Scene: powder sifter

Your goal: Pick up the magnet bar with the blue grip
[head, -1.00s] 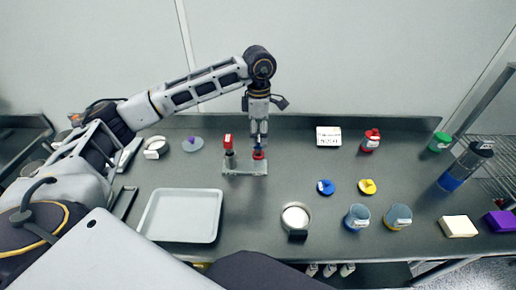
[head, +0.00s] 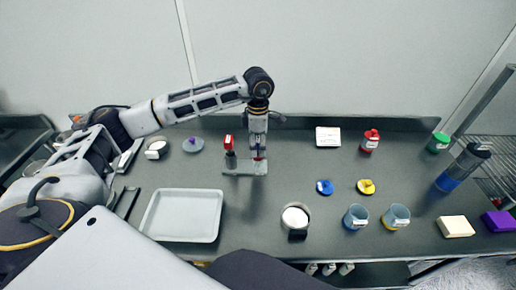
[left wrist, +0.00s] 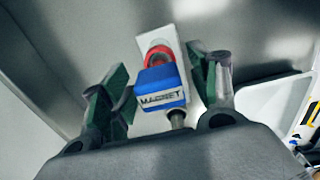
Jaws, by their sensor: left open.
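The magnet bar's blue grip (left wrist: 162,86), marked MAGNET, is in the left wrist view. My left gripper (left wrist: 160,92) is open, with one finger on each side of the blue grip; I see no clear contact. In the head view my left gripper (head: 258,146) points down over the right end of the pale holder (head: 243,168) and mostly hides the blue grip. A red ring-shaped part (left wrist: 158,56) shows beyond the grip. A red-topped bar (head: 229,143) stands upright at the holder's left end. My right gripper is not in view.
A pale tray (head: 181,215) lies front left of the holder. A round dish of white powder (head: 295,216), blue (head: 324,187) and yellow (head: 366,187) lids, and two cups stand to the right. The bench just right of the holder is clear.

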